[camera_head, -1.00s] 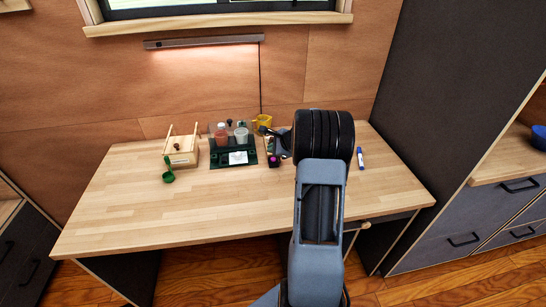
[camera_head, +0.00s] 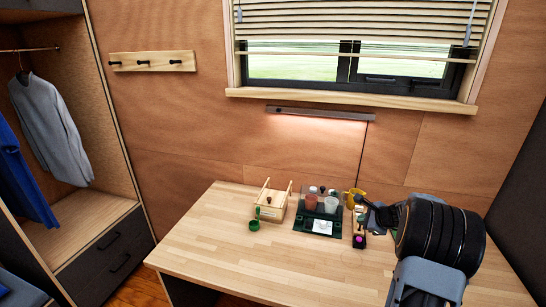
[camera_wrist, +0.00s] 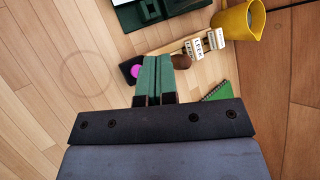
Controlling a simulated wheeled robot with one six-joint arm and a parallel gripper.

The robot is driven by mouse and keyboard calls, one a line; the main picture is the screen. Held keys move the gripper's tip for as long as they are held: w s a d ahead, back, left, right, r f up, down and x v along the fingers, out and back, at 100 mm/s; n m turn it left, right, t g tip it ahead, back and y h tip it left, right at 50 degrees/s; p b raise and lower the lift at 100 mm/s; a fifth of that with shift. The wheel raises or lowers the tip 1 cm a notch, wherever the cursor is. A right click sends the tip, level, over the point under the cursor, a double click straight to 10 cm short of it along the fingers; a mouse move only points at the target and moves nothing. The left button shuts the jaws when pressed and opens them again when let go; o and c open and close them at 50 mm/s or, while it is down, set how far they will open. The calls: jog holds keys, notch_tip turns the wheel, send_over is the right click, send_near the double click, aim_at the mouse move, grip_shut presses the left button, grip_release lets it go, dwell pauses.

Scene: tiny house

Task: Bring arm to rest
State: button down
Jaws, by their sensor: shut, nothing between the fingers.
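My gripper (camera_head: 362,203) is shut and empty. It reaches left from my dark, ribbed wrist over the right part of the wooden desk (camera_head: 225,225). In the wrist view its green fingers (camera_wrist: 153,75) are together, in front of a small dark box with a magenta round top (camera_wrist: 135,71) and a brown knob-like thing (camera_wrist: 181,62). Whether the fingers touch either one I cannot tell. My arm is still stretched out over the desk.
A green notebook (camera_wrist: 218,92) lies near my fingers. The desk's left part is clear.

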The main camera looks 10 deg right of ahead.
jog(key=shift+s+a+f+n, duration=0.15)
jog(key=shift+n, duration=0.35)
jog(key=s+a+f+n, duration=0.1)
jog(key=s+a+n+g, duration=0.1)
jog(key=s, duration=0.1)
jog(key=s+f+n+g, duration=0.1)
jog(key=shift+s+a+f+y, duration=0.15)
jog(key=shift+a+f+y, duration=0.2)
jog(key=shift+a+y, duration=0.05)
jog(key=s+a+r+n+g+h+p, duration=0.1)
jog(key=s+a+r+n+p, duration=0.1)
jog(key=s+a+r+n, duration=0.6)
jog(key=s+a+r+n+g+h+p, duration=0.2)
jog(key=s+a+r+n, duration=0.6)
jog(key=s+a+n, duration=0.4)
jog(key=a+p, duration=0.1)
jog(key=a, duration=0.2)
jog(key=shift+a+r, duration=0.3)
jog(key=shift+a, duration=0.1)
jog(key=shift+s, duration=0.1)
